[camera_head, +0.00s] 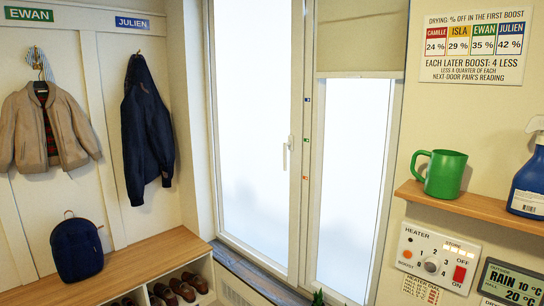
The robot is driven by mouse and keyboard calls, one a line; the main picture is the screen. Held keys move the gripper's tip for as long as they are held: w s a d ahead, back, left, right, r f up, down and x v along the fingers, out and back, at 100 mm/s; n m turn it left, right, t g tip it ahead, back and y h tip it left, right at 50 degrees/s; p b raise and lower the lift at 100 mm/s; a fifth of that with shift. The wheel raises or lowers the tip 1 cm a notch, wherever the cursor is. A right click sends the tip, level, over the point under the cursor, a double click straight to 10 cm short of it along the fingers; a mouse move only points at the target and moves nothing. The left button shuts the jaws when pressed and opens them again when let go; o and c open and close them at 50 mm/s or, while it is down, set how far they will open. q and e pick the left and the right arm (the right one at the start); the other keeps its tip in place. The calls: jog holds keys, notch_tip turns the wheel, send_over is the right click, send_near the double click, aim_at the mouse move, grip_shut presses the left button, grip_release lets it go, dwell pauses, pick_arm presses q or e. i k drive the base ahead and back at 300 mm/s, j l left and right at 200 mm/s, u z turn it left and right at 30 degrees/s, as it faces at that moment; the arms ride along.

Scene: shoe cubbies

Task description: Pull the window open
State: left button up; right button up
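The window (301,150) stands in the middle of the view, with a tall left pane (248,100) and a right pane (345,160). A small white handle (287,152) sits on the right edge of the left sash, its lever pointing down. The left sash looks shut against its frame. A beige blind (362,38) covers the top of the right pane. Small blue, green and orange marks run down the middle post. Neither of my grippers is in view.
A wooden bench with shoe cubbies (150,262) stands at lower left, a blue backpack (77,248) on it. A right shelf (470,205) holds a green mug (442,173) and blue spray bottle (528,185). A heater panel (435,258) is below. Plant tips (318,297) show below the window.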

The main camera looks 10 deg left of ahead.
aim_at(254, 50)
jog(key=i+j, duration=0.15)
jog(key=j, duration=0.3)
jog(key=i+j+z, duration=0.15)
jog(key=j, duration=0.3)
jog(key=i+j, duration=0.15)
jog(key=j, duration=0.3)
jog(key=i+j+z, duration=0.15)
jog(key=j, duration=0.35)
jog(key=i+j, duration=0.1)
jog(key=j, duration=0.35)
jog(key=z, duration=0.05)
